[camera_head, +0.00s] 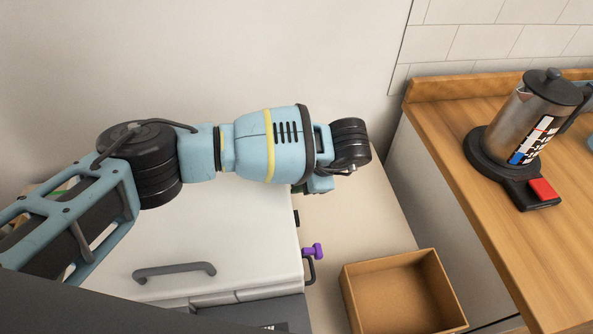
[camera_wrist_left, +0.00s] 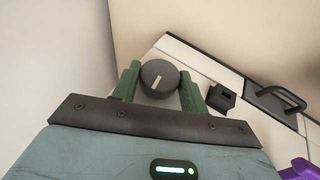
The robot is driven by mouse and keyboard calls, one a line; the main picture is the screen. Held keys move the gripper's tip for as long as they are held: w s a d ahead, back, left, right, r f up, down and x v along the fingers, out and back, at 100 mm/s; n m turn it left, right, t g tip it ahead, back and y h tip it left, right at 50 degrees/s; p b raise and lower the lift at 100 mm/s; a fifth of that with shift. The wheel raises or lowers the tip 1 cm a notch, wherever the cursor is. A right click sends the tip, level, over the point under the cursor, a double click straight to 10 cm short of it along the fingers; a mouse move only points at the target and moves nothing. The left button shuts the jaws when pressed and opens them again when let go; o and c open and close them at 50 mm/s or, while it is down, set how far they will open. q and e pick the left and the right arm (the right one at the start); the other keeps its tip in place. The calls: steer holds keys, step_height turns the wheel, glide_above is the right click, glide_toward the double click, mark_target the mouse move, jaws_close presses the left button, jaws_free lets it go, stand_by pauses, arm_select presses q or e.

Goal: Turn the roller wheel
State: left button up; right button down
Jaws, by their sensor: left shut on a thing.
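The roller wheel (camera_wrist_left: 155,69) is a dark grey round knob with a pale line on its face. It shows in the left wrist view, at the end of a white cabinet (camera_wrist_left: 192,62). My left gripper (camera_wrist_left: 160,84) has its two green fingers on either side of the wheel and is shut on it. The pale line stands nearly upright, slightly tilted, in that view. In the head view my left arm reaches in from the left over the white cabinet (camera_head: 240,235) and hides the wheel and most of the gripper. My right gripper is not in view.
Near the wheel are a small black block (camera_wrist_left: 222,97), a dark handle (camera_wrist_left: 280,98) and a purple piece (camera_head: 313,252). An open brown box (camera_head: 362,295) stands at lower right. A wooden counter (camera_head: 455,150) holds a steel kettle (camera_head: 530,112) on a black base. A wall lies behind.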

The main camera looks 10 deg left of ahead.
arm_select(q)
steer(key=shift+t+y+p, duration=0.4)
steer(key=shift+t, duration=0.6)
steer(key=o, duration=0.9)
steer(key=shift+s, duration=0.1)
steer(key=shift+v, duration=3.9)
steer(key=shift+o, duration=0.4)
